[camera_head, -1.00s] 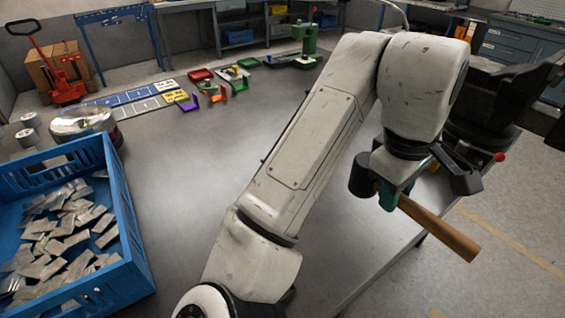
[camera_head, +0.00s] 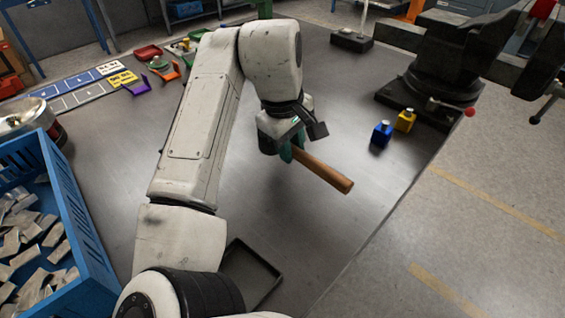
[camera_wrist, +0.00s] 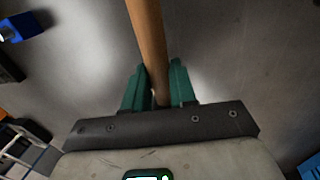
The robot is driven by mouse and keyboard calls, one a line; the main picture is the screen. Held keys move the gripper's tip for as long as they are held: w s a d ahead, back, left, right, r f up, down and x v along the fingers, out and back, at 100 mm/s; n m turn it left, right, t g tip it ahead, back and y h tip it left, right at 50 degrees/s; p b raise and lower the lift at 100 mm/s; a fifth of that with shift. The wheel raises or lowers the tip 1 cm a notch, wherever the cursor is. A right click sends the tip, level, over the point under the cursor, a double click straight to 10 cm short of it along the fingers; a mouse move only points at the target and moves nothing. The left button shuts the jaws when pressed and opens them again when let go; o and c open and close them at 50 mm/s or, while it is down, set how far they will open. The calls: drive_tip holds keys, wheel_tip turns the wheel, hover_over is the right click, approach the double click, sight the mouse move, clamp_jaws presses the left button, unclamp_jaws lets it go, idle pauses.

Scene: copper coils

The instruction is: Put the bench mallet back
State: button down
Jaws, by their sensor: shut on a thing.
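The bench mallet (camera_head: 325,173) has a brown wooden handle and a dark head, which is mostly hidden beside my gripper in the head view. My gripper (camera_head: 291,149) has green fingers shut on the mallet's handle, and holds it above the grey bench top with the handle pointing right and down. In the wrist view the handle (camera_wrist: 148,40) runs up from between the green fingers (camera_wrist: 157,88); the mallet's head is not visible there. A black shallow tray (camera_head: 262,266) lies on the bench near my arm's base, partly covered by my arm.
A blue crate (camera_head: 82,215) of metal pieces stands at left. A blue bottle (camera_head: 381,134) and a yellow bottle (camera_head: 405,121) stand near a dark vise (camera_head: 440,80) at the right. Colored parts and marked mats lie at the back left. The bench middle is bare.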

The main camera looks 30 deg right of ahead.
drive_tip(key=shift+w+a+f, duration=0.4)
drive_tip(key=shift+w+f, duration=0.25)
drive_tip(key=shift+f, duration=0.2)
drive_tip(key=shift+w+a+f+b, duration=0.15)
drive_tip(key=shift+f+b, duration=0.3)
drive_tip(key=shift+f, duration=1.3)
drive_tip(key=c, duration=0.9)
unclamp_jaws()
drive_tip(key=shift+f, duration=0.1)
drive_tip(key=r, duration=0.4)
drive_tip(key=a+r+p, duration=0.1)
drive_tip(key=r, duration=0.3)
drive_tip(key=a+r+p, duration=0.1)
drive_tip(key=r, duration=0.3)
drive_tip(key=shift+s, duration=0.35)
